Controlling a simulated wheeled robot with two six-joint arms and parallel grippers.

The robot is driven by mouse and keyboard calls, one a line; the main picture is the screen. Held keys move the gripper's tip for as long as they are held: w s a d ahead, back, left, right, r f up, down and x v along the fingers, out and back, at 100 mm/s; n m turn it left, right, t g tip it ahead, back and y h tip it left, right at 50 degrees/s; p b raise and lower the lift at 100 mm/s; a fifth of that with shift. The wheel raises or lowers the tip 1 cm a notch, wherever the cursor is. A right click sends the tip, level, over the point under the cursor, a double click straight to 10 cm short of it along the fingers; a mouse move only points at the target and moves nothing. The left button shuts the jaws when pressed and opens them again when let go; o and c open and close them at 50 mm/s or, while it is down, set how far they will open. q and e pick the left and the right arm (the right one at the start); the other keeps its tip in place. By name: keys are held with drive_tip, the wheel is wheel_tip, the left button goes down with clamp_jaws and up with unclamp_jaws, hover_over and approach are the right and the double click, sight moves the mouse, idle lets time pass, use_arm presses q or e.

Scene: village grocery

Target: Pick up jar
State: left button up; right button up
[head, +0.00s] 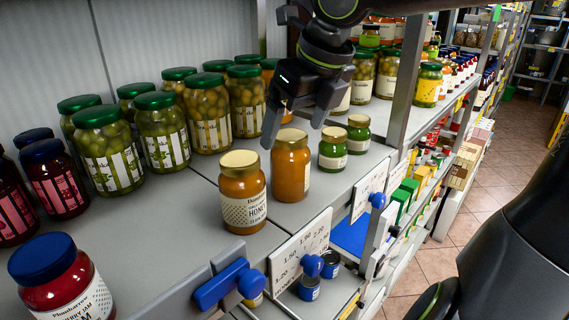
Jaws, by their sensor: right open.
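A honey jar (243,196) with a gold lid and a patterned label stands near the shelf's front edge. A second gold-lidded amber jar (291,168) stands just behind it to the right. My right gripper (296,127) is open, fingers pointing down, above and just behind the second amber jar. It looks empty, and I cannot tell whether it touches anything. It hides part of the jars behind it. My left gripper is not in view.
Large green-lidded olive jars (107,158) line the back left. Dark blue-lidded jars (55,182) and a cherry jam jar (64,284) stand at left. A metal upright (409,85) divides the shelf. Price cards (301,252) hang on the front edge. Shelf space left of the honey jar is clear.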

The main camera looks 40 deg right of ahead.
sight(292, 134)
drive_tip(key=x, duration=0.1)
drive_tip(key=b+x, duration=0.1)
drive_tip(key=x, duration=0.2)
drive_tip(key=shift+d+f+b, duration=0.15)
drive_tip(key=shift+d+b, duration=0.1)
drive_tip(key=shift+b, duration=0.05)
drive_tip(key=shift+w+f+p, duration=0.55)
drive_tip(key=shift+w+f, duration=0.05)
drive_tip(key=shift+f, duration=0.1)
drive_tip(key=shift+s, duration=0.1)
drive_tip(key=shift+c, duration=0.2)
drive_tip(key=c, duration=0.4)
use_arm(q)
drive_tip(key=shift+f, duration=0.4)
use_arm(e)
drive_tip(key=c, duration=1)
